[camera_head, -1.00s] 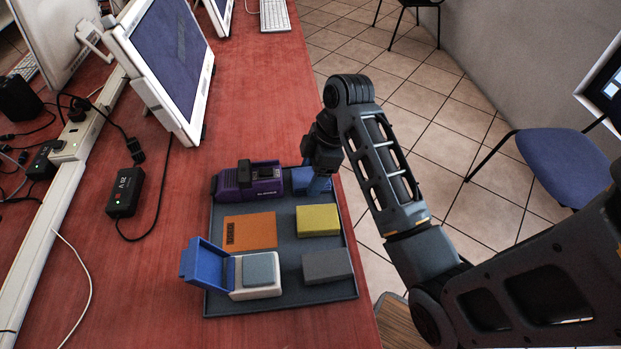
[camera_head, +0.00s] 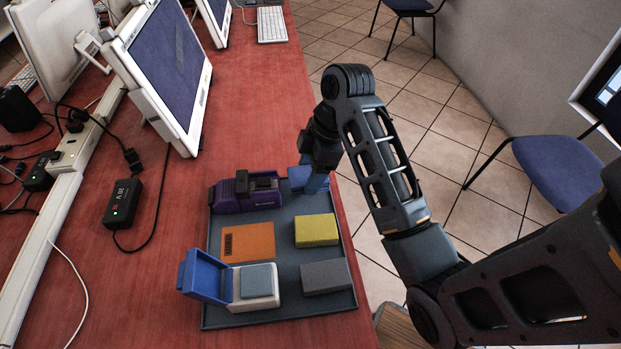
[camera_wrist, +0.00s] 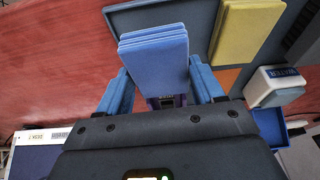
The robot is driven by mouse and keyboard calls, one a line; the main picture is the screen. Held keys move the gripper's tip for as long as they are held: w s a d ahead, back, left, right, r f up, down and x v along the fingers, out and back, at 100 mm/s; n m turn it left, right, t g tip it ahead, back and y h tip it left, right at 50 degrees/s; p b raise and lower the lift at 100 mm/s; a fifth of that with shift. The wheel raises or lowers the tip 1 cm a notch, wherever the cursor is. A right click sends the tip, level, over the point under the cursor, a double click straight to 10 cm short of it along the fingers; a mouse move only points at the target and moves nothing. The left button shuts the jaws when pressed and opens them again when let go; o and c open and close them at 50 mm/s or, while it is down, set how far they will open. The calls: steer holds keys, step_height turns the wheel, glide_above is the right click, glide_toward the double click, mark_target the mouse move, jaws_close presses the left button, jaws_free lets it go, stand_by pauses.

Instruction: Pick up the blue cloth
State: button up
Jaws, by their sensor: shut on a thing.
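The blue cloth (camera_head: 296,175) is a folded, layered pad at the far right end of the dark tray (camera_head: 215,322). My gripper (camera_head: 315,183) comes down on it from above and is shut on it. The cloth appears slightly raised above the tray. The finger contact is partly hidden in the head view.
A purple device (camera_head: 245,192) lies close left of the cloth. A yellow pad (camera_head: 316,230), an orange pad (camera_head: 247,242), a grey block (camera_head: 325,276) and an open blue-lidded white box (camera_head: 255,286) occupy the tray. A monitor (camera_head: 172,70) stands to the left.

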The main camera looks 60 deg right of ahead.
steer(key=s+a+r+p, duration=0.2)
steer(key=s+r+p, duration=0.5)
steer(key=s, duration=0.4)
steer(key=shift+s+a+p, duration=0.15)
steer(key=shift+a+p, duration=0.2)
steer(key=shift+p, duration=0.55)
steer(key=o, duration=0.4)
steer(key=c, duration=0.3)
